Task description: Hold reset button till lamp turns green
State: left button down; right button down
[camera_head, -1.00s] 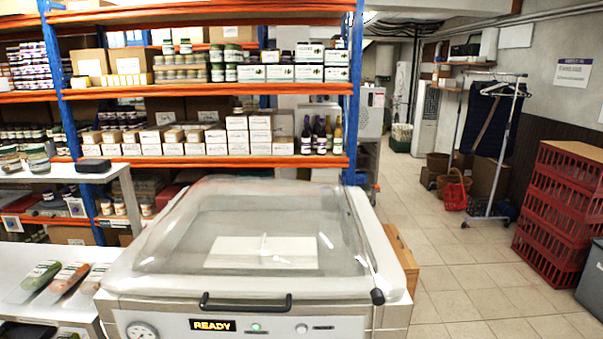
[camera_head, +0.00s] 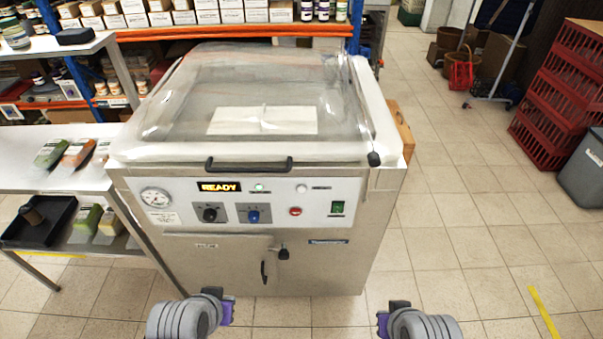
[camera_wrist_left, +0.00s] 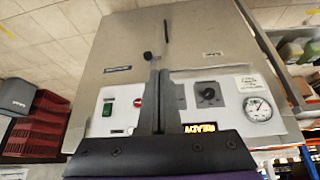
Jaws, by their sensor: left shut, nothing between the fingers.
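The machine's white control panel (camera_head: 180,217) faces me below a clear domed lid. Its display (camera_head: 219,187) reads READY in amber. Beside it a small lamp (camera_head: 259,188) glows green, and a round whitish fitting (camera_head: 301,188) sits to its right. A red button (camera_head: 295,211) is lower on the panel; it also shows in the left wrist view (camera_wrist_left: 138,103). The small labels are unreadable, so I cannot tell which control is reset. My left gripper (camera_wrist_left: 160,78) is shut and empty, its fingers before the inverted panel. My right arm's purple end (camera_head: 383,322) shows; its fingers cannot be made out.
The panel also has a gauge (camera_head: 156,197), a black knob (camera_head: 209,213), a blue knob (camera_head: 253,214) and a green switch (camera_head: 337,208). A handle (camera_head: 248,164) crosses the lid's front. A side table (camera_head: 70,170) stands left.

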aim_at(302, 189)
pick_arm(q)
jog(key=w+d+m+t+h, duration=0.1)
jog(key=w+d+m+h, duration=0.1)
jog(key=w+d, duration=0.5)
jog(key=w+d+m+t+h, duration=0.2)
jog(key=w+d, duration=0.6)
jog(key=w, duration=0.5)
jog(key=shift+w+d+f+m+h+b, duration=0.15)
jog(key=shift+w+d+m+h+b, duration=0.2)
jog(key=shift+m, duration=0.25)
jog(key=shift+w+a, duration=0.1)
jog(key=w, duration=0.8)
jog(key=shift+w, duration=0.25)
jog(key=shift+w, duration=0.1)
dwell(0.4)
jog(key=shift+w, duration=0.35)
